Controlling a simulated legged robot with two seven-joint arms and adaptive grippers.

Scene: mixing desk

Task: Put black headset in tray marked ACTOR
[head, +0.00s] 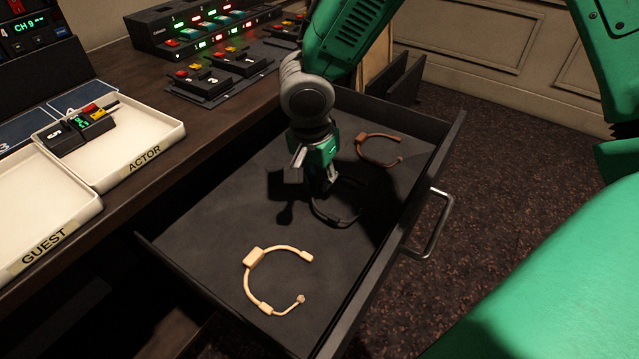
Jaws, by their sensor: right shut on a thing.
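The black headset (334,217) is in the open drawer, dark against the drawer's dark floor, and partly hidden by my gripper. My right gripper (317,183) points down into the drawer and is shut on the black headset. I cannot tell whether the headset is clear of the drawer floor. The tray marked ACTOR (160,128) is white and sits on the desk at the left. A small black pack with a green display (92,124) and red and yellow parts lies in it. My left gripper is not in view.
A beige headset (253,260) lies at the drawer's front and a brown headset (379,150) at its far right. The drawer wall (440,150) and its handle (432,225) border the right side. The GUEST tray (75,225) is nearer on the desk. Control panels (205,30) stand behind.

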